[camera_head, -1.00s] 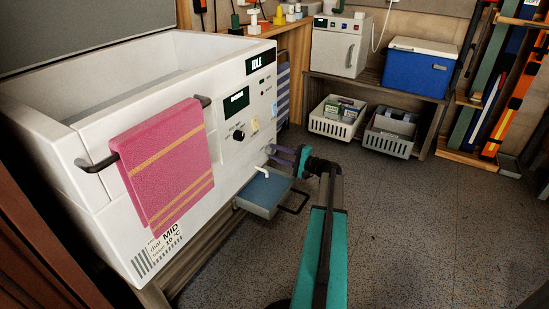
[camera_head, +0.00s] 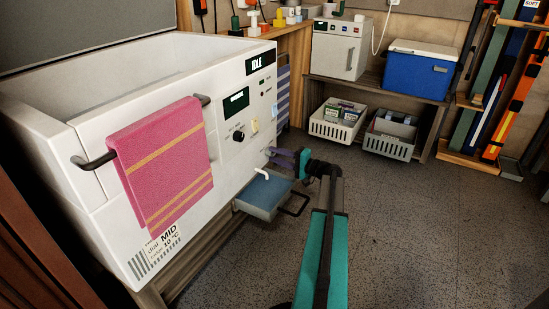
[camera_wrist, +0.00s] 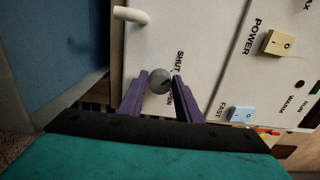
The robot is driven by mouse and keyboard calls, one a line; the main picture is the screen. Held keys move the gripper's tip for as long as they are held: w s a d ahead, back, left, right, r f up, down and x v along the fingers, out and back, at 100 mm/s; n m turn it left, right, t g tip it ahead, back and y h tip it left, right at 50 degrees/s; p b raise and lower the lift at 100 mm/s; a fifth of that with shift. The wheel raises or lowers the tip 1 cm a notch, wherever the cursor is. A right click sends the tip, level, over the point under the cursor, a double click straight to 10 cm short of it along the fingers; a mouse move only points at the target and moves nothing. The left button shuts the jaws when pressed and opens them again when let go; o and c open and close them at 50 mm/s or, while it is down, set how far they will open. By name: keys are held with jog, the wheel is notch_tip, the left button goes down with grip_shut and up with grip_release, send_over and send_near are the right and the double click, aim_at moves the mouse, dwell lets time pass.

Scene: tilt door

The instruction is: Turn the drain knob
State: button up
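The drain knob (camera_wrist: 159,80) is a small round grey knob on the white front panel, in the wrist view between the labels "SHUT" and "OPEN". My gripper (camera_wrist: 160,76) has its purple fingers apart, one on each side of the knob, with the tips close to its sides. I see no clear contact. In the head view my gripper (camera_head: 277,156) points at the lower right of the white machine's front (camera_head: 225,165), and the knob cannot be made out there.
A white spout (camera_wrist: 130,15) sticks out beside the knob, above a blue tray (camera_head: 264,192) with a dark handle. A pink towel (camera_head: 165,165) hangs on the machine's front rail. A yellow power switch (camera_wrist: 279,43) is on the panel. The floor to the right is clear.

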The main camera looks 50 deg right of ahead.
jog(key=o, duration=0.3)
jog(key=shift+s+d, duration=0.1)
jog(key=shift+d, duration=0.05)
jog(key=shift+s+d+r+p, duration=0.1)
jog(key=shift+s+d+p, duration=0.05)
jog(key=shift+s+p, duration=0.3)
jog(key=p+v, duration=0.4)
jog(key=v, duration=0.8)
jog(key=shift+s, duration=0.35)
